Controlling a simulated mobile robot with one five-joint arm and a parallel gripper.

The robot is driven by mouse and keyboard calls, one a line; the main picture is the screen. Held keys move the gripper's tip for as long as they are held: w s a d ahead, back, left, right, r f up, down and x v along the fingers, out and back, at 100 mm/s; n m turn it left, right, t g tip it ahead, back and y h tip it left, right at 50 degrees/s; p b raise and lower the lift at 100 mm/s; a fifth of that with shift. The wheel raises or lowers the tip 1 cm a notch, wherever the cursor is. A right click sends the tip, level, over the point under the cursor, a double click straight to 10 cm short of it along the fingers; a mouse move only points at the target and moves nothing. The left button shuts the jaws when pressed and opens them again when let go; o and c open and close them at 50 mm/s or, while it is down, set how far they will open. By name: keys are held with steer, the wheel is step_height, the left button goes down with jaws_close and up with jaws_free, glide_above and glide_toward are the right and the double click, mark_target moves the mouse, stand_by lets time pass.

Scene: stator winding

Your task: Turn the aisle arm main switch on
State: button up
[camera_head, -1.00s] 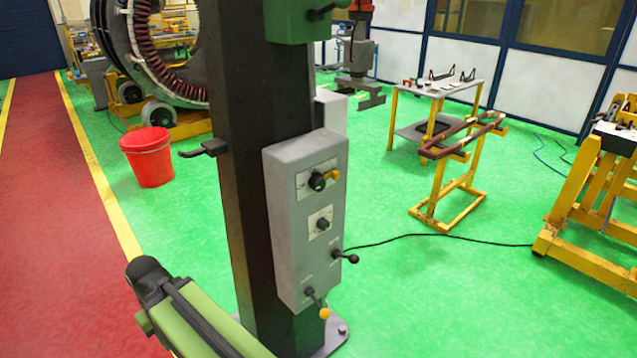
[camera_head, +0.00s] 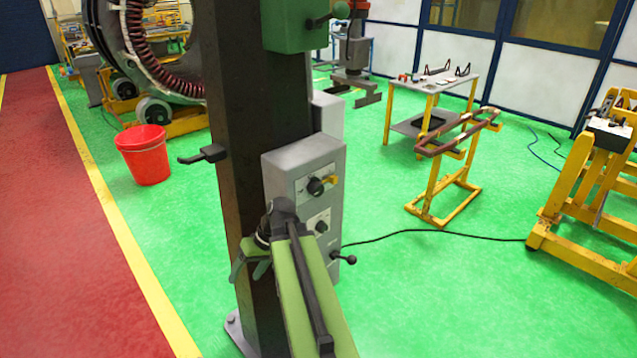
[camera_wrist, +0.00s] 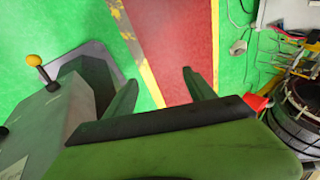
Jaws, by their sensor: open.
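A grey control box (camera_head: 285,160) is fixed to a dark upright column (camera_head: 225,110). My gripper (camera_head: 247,278) is open and empty, low in front of the column and left of these switches, touching neither. In the wrist view, my open gripper (camera_wrist: 160,78) points down past the box (camera_wrist: 45,125), and a yellow-knobbed lever (camera_wrist: 33,60) shows.
A black handle (camera_head: 203,155) sticks out left of the column. A red bucket (camera_head: 143,155) stands on the green floor behind. A yellow stand (camera_head: 445,185) and a black cable (camera_head: 430,233) are to the right. The red aisle (camera_head: 60,220) at left is clear.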

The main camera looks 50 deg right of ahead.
steer(key=s+d+r+m+t+p, duration=0.1)
steer(key=s+d+r+t+p, duration=0.2)
steer(key=d+r, duration=0.5)
steer(key=s+d+r+m+t+p, duration=0.1)
steer(key=s+d+r+t, duration=0.25)
steer(key=d, duration=0.75)
steer(key=m+t+h+p, duration=0.2)
steer(key=t, duration=0.3)
glide_toward(320, 190)
steer(key=b+x, duration=0.5)
steer(key=x, duration=0.5)
steer(key=shift+b, duration=0.35)
steer(key=shift+c, duration=0.3)
